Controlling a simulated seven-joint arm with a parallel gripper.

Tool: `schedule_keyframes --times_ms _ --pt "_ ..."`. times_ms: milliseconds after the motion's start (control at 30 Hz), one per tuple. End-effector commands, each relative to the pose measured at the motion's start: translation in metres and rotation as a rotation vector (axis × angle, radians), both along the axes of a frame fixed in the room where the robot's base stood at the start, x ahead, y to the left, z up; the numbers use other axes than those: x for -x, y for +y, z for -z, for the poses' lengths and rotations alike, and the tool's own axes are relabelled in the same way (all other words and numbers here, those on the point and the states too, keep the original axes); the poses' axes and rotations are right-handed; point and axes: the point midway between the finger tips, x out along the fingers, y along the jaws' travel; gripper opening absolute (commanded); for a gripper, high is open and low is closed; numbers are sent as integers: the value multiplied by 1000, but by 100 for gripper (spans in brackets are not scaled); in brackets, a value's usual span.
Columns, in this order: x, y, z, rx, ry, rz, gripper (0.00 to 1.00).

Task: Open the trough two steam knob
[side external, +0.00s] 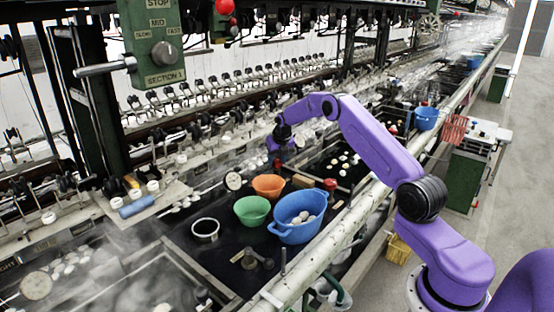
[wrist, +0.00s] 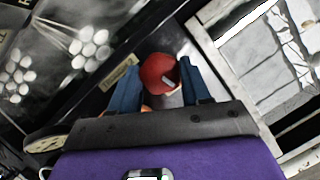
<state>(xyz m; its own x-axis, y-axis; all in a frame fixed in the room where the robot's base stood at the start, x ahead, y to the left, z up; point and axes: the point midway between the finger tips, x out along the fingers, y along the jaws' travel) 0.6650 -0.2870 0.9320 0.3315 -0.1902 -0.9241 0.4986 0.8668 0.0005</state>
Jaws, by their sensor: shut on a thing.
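In the wrist view a round red knob (wrist: 157,70) with a pale mark on its face sits between the two blue fingers of my gripper (wrist: 160,88). The fingers are shut on it, one on each side. A small lettered plate (wrist: 119,76) lies just left of the knob; I cannot read it. In the side view my gripper (side external: 279,157) points down over the far side of the dark trough (side external: 220,255), behind the orange bowl. There the knob is largely hidden, and how far it is turned cannot be told.
An orange bowl (side external: 268,186), a green bowl (side external: 252,210) and a blue basin (side external: 299,217) with pale cocoons stand near my gripper. A small red object (side external: 330,184) lies to the right. Steam drifts at the lower left. A green control box (side external: 152,40) hangs upper left.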

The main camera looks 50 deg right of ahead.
Motion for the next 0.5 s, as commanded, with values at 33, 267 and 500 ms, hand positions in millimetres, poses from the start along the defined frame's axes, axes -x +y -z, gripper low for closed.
schedule_keyframes --times_ms 33,267,500 --pt "0 0 0 0 1 -9 17" --pt "0 0 0 1 0 -18 17" --pt "0 0 0 1 1 -17 73"
